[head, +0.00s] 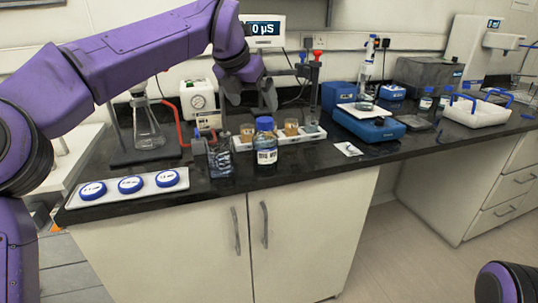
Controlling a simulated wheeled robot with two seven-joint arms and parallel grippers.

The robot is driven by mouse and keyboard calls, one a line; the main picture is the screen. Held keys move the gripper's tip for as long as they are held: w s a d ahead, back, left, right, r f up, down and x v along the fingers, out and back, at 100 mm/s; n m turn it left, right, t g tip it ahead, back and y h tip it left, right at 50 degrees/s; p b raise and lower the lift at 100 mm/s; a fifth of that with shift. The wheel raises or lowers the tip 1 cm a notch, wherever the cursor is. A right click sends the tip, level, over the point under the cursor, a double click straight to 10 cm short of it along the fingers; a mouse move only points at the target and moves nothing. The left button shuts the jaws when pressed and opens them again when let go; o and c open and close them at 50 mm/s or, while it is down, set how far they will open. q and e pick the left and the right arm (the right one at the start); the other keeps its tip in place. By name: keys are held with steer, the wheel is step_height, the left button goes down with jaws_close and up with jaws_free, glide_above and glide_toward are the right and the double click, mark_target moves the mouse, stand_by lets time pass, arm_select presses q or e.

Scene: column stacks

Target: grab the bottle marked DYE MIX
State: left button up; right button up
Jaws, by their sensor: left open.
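A bottle with a blue cap and a white label (266,157) stands upright near the front edge of the black bench; its label print is too small to read. My left gripper (251,100) is open and empty, above and slightly behind this bottle in the picture, with its fingers pointing down. A visible gap separates the fingers from the blue cap. Smaller blue-capped bottles (426,99) stand farther right, their labels also unreadable. Only a purple part of my right arm shows at the lower right corner; its gripper is out of view.
A glass beaker (220,160) stands close to the bottle's left. A white tray (312,134) with amber-filled containers (291,128) is just behind. A flask (148,130) on a stand and a white panel with blue discs (131,185) are left.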

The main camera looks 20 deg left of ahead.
mark_target(262, 120)
arm_select(q)
steer(key=x, duration=0.5)
steer(key=shift+w+f, duration=0.25)
steer(key=shift+f, duration=0.05)
steer(key=x, duration=0.6)
steer(key=shift+d, duration=0.25)
jaws_close()
